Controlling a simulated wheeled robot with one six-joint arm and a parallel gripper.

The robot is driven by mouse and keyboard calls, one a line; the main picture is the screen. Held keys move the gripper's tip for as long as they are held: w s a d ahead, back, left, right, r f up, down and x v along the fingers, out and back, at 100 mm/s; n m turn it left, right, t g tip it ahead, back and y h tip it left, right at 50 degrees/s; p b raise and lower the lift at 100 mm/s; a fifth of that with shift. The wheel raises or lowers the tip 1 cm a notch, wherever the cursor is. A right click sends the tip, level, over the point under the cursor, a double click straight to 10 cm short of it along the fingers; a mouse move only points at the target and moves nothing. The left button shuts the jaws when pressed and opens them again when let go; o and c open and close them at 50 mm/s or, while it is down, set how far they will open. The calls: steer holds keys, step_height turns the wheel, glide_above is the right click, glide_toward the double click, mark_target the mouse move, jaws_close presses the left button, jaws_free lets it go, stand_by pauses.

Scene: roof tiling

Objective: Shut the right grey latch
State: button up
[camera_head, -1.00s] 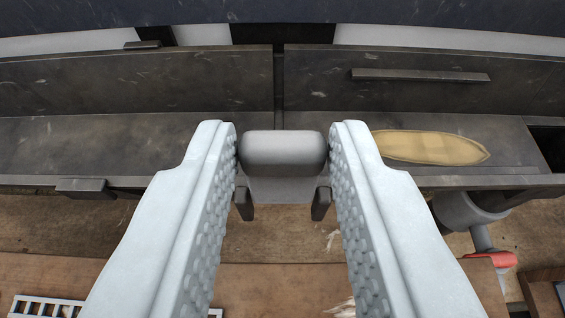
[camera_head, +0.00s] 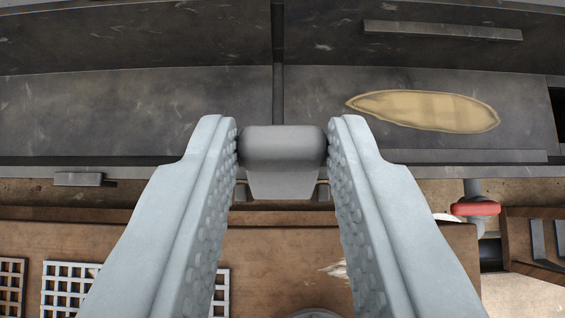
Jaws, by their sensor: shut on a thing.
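The grey latch (camera_head: 283,150) sits in the middle of the view, at the front edge of a dark metal trough (camera_head: 130,112). It has a thick rounded top and a narrower plate below, with small dark brackets beside its lower end. My gripper (camera_head: 283,146) is closed around the latch's rounded top, one pale finger touching each end. Whether the latch is fastened cannot be told from this angle.
A tan oval patch (camera_head: 425,111) lies in the trough on the right. Below are a brown wooden surface (camera_head: 130,238), white grids (camera_head: 68,285) and a red-handled valve (camera_head: 475,209). A small grey block (camera_head: 78,179) is on the trough edge at left.

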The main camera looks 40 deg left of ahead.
steer(key=shift+w+a+f+g+h, duration=0.1)
steer(key=shift+w+a+g+h, duration=0.25)
steer(key=shift+w+g+h, duration=0.35)
steer(key=shift+w+a+g+h, duration=0.3)
steer(key=shift+g+h, duration=0.2)
steer(key=shift+g, duration=0.4)
steer(key=shift+w+a+f+g+h, duration=0.1)
steer(key=shift+w+g+h, duration=0.1)
steer(key=shift+g, duration=0.15)
steer(key=shift+w+a+f+g+h, duration=0.1)
steer(key=shift+g+h, duration=0.1)
steer(key=shift+g, duration=0.15)
steer(key=shift+w+a+f+g+h, duration=0.1)
steer(key=shift+w+a+g+h, duration=0.05)
steer(key=shift+g+h, duration=0.2)
steer(key=o, duration=1)
